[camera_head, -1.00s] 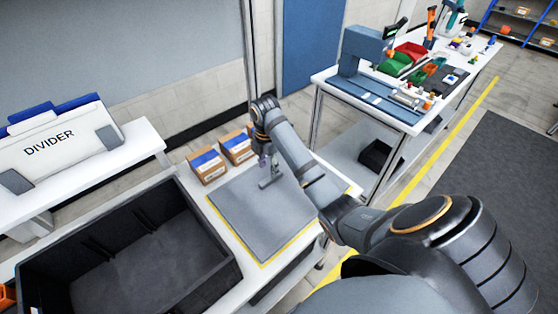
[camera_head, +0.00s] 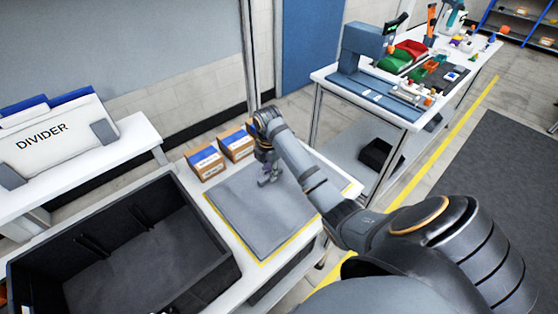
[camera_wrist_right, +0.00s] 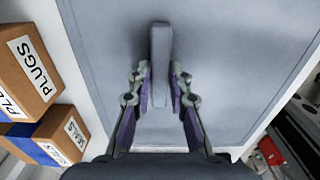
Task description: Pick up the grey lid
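The grey lid (camera_head: 245,220) lies flat on the white table, a yellow line showing along its edges. It is a square panel with a grey bar handle near its middle. In the head view my right gripper (camera_head: 269,178) is down at the handle and mostly hides it. In the right wrist view the handle (camera_wrist_right: 160,50) stands between the two fingertips (camera_wrist_right: 161,85), one finger on each side. The fingers look open, with very narrow gaps to the handle; contact is hard to tell. The lid's surface (camera_wrist_right: 225,60) fills most of that view. My left gripper is not in view.
A black open crate (camera_head: 215,270) stands left of the lid. A divider panel (camera_head: 60,140) rests on a white bench at left. A workbench with tools (camera_head: 385,105) stands at back right.

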